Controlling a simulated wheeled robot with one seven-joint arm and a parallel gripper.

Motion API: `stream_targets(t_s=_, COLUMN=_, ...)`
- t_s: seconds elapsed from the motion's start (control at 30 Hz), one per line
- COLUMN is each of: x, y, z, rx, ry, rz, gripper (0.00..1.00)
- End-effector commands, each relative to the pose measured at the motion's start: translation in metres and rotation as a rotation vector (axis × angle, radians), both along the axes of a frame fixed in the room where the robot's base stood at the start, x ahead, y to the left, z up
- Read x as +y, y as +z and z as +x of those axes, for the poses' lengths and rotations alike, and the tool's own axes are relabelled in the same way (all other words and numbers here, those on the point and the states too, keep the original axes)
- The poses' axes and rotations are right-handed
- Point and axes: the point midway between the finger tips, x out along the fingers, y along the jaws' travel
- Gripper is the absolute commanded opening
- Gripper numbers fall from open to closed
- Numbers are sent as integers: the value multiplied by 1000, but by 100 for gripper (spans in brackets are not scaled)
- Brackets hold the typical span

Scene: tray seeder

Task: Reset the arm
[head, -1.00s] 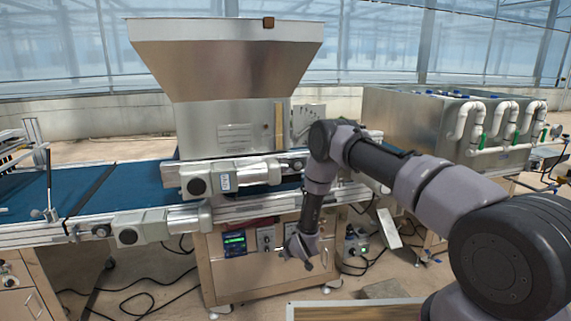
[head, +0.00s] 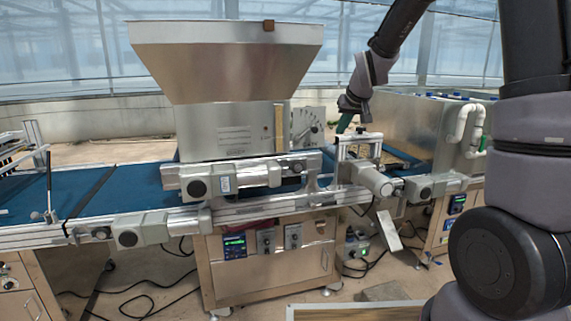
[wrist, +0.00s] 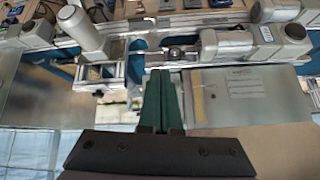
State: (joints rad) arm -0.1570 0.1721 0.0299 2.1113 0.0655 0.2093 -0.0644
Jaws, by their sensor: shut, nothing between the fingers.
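My gripper (head: 343,122) is in the upper right of the head view, raised above the conveyor and just right of the hopper machine. Its green fingers (wrist: 161,102) show in the middle of the wrist view, side by side and together, with nothing between them. The tray seeder's metal hopper (head: 225,60) stands left of the gripper in the head view. My arm rises at the right edge and bends over at the top, partly out of view.
A blue conveyor belt (head: 140,184) runs under the seeder. Metal brackets and motors (head: 372,180) lie below my gripper. A steel tank with white pipes (head: 462,125) stands at the right, partly behind my arm. A control panel (head: 235,245) is on the front cabinet.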

Motion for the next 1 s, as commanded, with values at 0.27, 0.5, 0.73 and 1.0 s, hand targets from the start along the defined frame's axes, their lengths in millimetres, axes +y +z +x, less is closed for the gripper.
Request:
stream_targets(t_s=0.27, x=-46, y=84, z=-116, rx=38, ry=-146, rz=99, gripper=0)
stream_targets(t_s=0.5, x=-68, y=114, z=-223, rx=76, ry=-257, rz=197, gripper=0)
stream_targets(t_s=0.73, x=-73, y=115, z=-296, rx=105, ry=-324, rz=268, gripper=0)
stream_targets(t_s=1.0, x=-74, y=112, z=-315, rx=118, ry=-344, rz=290, gripper=0)
